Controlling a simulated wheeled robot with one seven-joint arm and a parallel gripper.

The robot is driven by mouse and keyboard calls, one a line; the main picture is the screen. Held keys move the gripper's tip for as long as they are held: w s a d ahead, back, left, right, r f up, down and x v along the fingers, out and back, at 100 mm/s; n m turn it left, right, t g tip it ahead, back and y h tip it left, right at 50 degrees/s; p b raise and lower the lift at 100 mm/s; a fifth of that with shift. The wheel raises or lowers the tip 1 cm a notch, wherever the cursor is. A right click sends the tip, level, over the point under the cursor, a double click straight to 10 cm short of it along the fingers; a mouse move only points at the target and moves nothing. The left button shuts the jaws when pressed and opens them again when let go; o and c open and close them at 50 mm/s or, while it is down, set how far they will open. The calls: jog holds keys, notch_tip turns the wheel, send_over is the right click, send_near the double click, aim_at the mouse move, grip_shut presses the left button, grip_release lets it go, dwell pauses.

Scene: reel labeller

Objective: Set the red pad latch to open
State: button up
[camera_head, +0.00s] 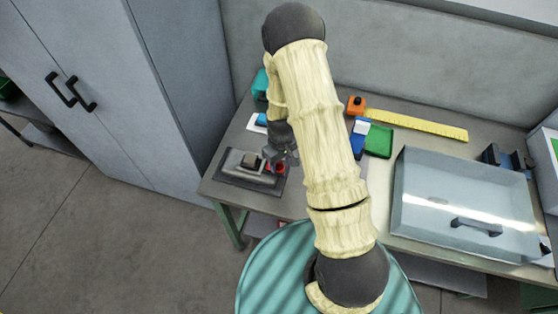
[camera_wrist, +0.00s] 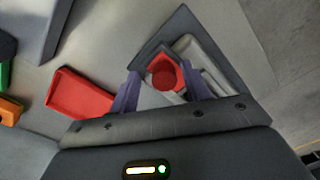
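The red pad (camera_wrist: 164,74), with a round red centre, sits on a grey device with a dark base (camera_wrist: 150,44) in the wrist view. In the head view the device (camera_head: 247,172) stands at the table's left front, and part of the red pad (camera_head: 279,168) shows at its right side. My gripper (camera_wrist: 163,88) has its two purple-grey fingers apart, one on each side of the pad's near end. In the head view my gripper (camera_head: 284,157) is low over the pad. I cannot tell whether the fingers touch it, or how the latch is set.
A red tray (camera_wrist: 80,94) lies left of the device in the wrist view. A green tray (camera_head: 378,141), a yellow ruler (camera_head: 425,125) and an orange block (camera_head: 356,104) lie behind my arm. A clear-lidded box (camera_head: 465,195) fills the right. A tall cabinet (camera_head: 120,80) stands left.

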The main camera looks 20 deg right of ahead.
aim_at(280, 163)
jog(key=shift+a, duration=0.1)
notch_tip(280, 163, up, 17)
jog(key=b, duration=0.4)
jog(key=shift+r, duration=0.2)
dwell(0.4)
dwell(0.4)
jog(key=s+r+m+t, duration=0.2)
jog(key=s+r+m, duration=0.2)
jog(key=s, duration=0.8)
jog(key=shift+s+d+m+t, duration=0.25)
jog(key=shift+d+m+t, duration=0.05)
jog(key=shift+d+m, duration=0.2)
jog(key=shift+a, duration=0.1)
